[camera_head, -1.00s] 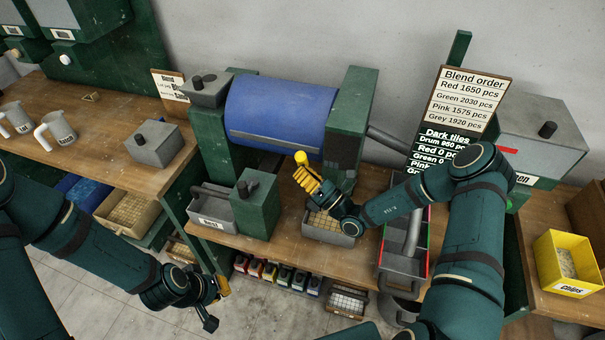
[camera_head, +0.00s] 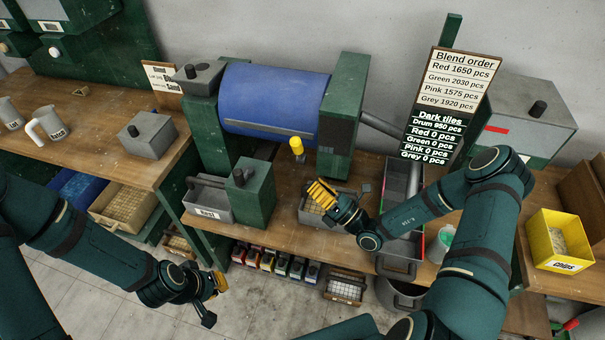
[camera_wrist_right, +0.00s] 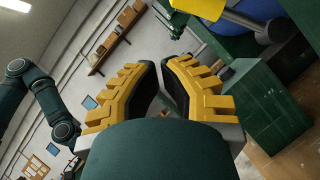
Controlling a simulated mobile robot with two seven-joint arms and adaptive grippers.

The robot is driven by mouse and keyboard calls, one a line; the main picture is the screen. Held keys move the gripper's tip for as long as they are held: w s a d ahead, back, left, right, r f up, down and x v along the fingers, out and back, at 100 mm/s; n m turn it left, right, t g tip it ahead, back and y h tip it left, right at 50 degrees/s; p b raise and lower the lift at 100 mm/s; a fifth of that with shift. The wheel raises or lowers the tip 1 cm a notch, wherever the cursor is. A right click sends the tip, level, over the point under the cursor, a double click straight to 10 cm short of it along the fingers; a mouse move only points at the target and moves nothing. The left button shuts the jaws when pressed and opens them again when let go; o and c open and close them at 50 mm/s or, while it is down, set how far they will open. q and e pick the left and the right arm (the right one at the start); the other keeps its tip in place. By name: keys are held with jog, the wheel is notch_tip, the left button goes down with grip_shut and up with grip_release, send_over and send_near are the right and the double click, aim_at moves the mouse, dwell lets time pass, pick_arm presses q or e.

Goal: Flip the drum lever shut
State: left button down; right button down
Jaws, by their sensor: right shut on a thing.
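The blue drum (camera_head: 270,103) lies between two green stands. Its lever, with a yellow knob (camera_head: 296,147), sticks out at the drum's lower front right. The lever's yellow end (camera_wrist_right: 233,20) also shows at the top right of the right wrist view, outside my fingers. My right gripper (camera_head: 322,193) is below and right of the knob, apart from it, above a tray of tiles. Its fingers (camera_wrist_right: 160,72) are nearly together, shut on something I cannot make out. My left gripper (camera_head: 216,295) hangs low at the left in front of the bench; its fingers are too small to read.
The tile tray (camera_head: 311,217) stands under my right gripper. A green box (camera_head: 252,195) and a grey bin (camera_head: 208,206) stand left of it. The order board (camera_head: 447,105) and a chute (camera_head: 382,125) are at the right. A yellow chips bin (camera_head: 558,240) is far right.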

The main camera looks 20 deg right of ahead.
jog(key=s, duration=0.1)
jog(key=s+d, duration=0.1)
jog(key=s, duration=0.1)
jog(key=shift+d+f, duration=0.15)
jog(key=shift+f, duration=0.1)
jog(key=shift+s, duration=0.1)
